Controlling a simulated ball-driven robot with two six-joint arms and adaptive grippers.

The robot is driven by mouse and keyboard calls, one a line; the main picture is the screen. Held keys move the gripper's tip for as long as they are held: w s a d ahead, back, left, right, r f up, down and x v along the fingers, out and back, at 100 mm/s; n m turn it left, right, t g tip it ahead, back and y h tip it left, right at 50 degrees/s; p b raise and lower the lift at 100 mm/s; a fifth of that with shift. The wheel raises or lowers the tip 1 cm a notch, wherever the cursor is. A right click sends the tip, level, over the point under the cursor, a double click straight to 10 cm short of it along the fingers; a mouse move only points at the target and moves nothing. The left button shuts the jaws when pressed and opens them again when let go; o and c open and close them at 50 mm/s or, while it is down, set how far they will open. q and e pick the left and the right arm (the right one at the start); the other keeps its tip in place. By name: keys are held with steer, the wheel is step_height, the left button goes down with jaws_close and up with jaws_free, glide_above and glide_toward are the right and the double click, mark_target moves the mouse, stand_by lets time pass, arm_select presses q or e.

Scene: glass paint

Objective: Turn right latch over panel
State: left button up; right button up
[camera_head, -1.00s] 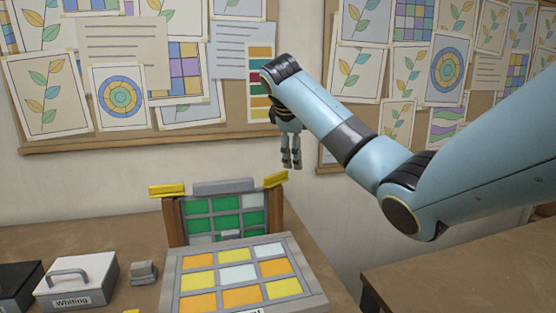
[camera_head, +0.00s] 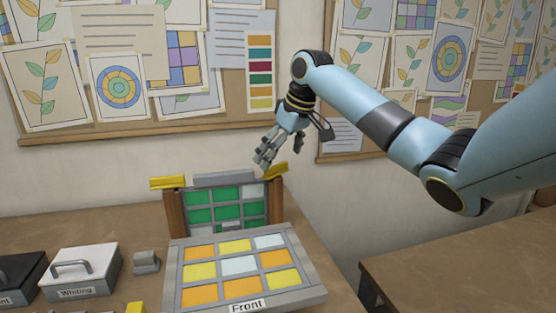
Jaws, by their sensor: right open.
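The upright panel (camera_head: 200,214) with green and pale panes stands in a wooden frame (camera_head: 175,216) at the back of the table. The right latch (camera_head: 276,171) is a yellow bar on top of the frame's right post, tilted up to the right. The left latch (camera_head: 167,183) is a yellow bar on the left post, lying nearly level. My right gripper (camera_head: 281,152) is open and empty, just above the right latch. Whether its fingers touch the latch cannot be told. My left gripper is not in view.
A grey panel marked Front (camera_head: 175,277) with orange, yellow and pale panes lies before the frame. A white box marked Whiting (camera_head: 82,277), a black box (camera_head: 18,276) and a small grey block (camera_head: 146,262) stand to the left. A pinboard wall (camera_head: 200,131) is behind.

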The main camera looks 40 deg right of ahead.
mark_target(276, 170)
steer(key=shift+x, duration=1.35)
steer(key=c, duration=1.2)
steer(key=m+p, duration=0.1)
steer(key=p, duration=0.1)
steer(key=m+h+p, duration=0.1)
steer(key=p, duration=0.2)
steer(key=m+p, duration=0.2)
steer(key=shift+a+r+h, duration=0.15)
steer(key=shift+r+h, duration=0.1)
steer(key=shift+h, duration=0.05)
steer(key=shift+w+f+m+h+p, duration=0.15)
steer(key=shift+m+h+p, duration=0.25)
steer(key=shift+m+p, duration=0.8)
